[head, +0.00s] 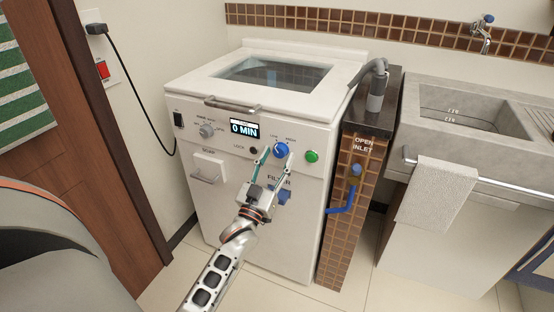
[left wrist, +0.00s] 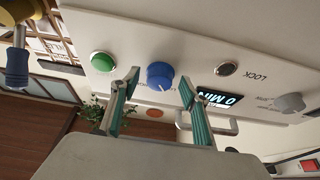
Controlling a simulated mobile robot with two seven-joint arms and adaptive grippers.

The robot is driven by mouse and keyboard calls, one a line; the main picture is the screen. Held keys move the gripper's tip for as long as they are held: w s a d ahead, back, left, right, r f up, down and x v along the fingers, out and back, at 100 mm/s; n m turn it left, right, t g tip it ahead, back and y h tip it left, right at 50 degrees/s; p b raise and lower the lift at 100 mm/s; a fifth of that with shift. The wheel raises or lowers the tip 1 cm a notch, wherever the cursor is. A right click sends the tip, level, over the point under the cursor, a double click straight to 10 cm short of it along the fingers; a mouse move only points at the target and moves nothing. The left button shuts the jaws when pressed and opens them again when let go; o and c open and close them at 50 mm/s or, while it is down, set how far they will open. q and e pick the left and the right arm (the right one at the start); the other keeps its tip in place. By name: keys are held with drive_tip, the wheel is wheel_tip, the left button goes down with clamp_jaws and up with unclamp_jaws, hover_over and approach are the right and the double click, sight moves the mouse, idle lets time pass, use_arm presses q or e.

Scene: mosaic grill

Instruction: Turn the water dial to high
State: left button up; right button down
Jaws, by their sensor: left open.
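The blue water dial (head: 280,150) is on the upper front panel of the white washing machine (head: 240,215), with small labels above it. In the left wrist view the blue dial (left wrist: 158,74) shows a white pointer mark, and the picture is turned upside down. My left gripper (head: 277,157) is open in front of the panel, its two fingers on either side of the dial. In the left wrist view the dial lies between and just beyond the fingertips (left wrist: 158,80). I cannot tell whether either finger touches it. My right gripper is not in view.
A green button (head: 312,156) is right of the dial, and a display (head: 244,129) reading 0 MIN and a grey knob (head: 207,130) are left. A blue filter knob (head: 284,196) is below. A tiled inlet column (head: 337,225) and a sink (head: 450,107) stand to the right.

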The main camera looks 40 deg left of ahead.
use_arm(q)
drive_tip(key=c, duration=1.1)
